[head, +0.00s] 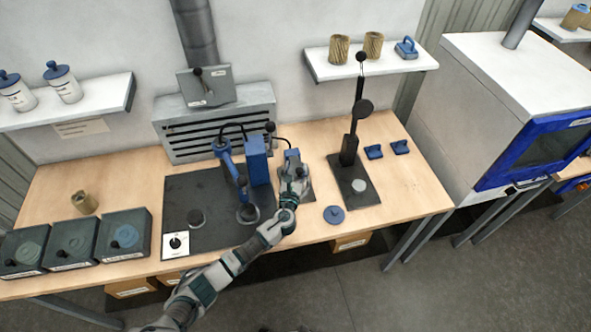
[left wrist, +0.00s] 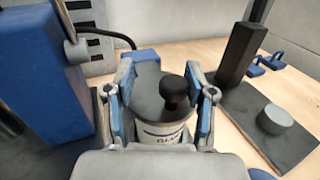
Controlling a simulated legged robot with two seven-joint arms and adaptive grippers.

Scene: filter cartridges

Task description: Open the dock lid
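In the left wrist view a pale canister (left wrist: 165,132) with partly hidden dark lettering has a dark round top (left wrist: 148,88) and a black ball knob (left wrist: 174,90). I cannot tell for certain that this top is the dock lid. My left gripper (head: 293,172) is over this spot on the table in the head view, and the arm hides most of what is beneath. In the left wrist view its blue-padded fingers (left wrist: 163,85) stand spread on either side of the canister top, with space around the knob. My right gripper is in neither view.
Left of the gripper stand a blue block (head: 256,160) and a blue jointed arm on a dark mat (head: 185,195). To its right is a black post (head: 349,148) on a dark plate. A blue disc (head: 334,214) lies near the front edge. Dark knobbed boxes (head: 124,235) stand far left.

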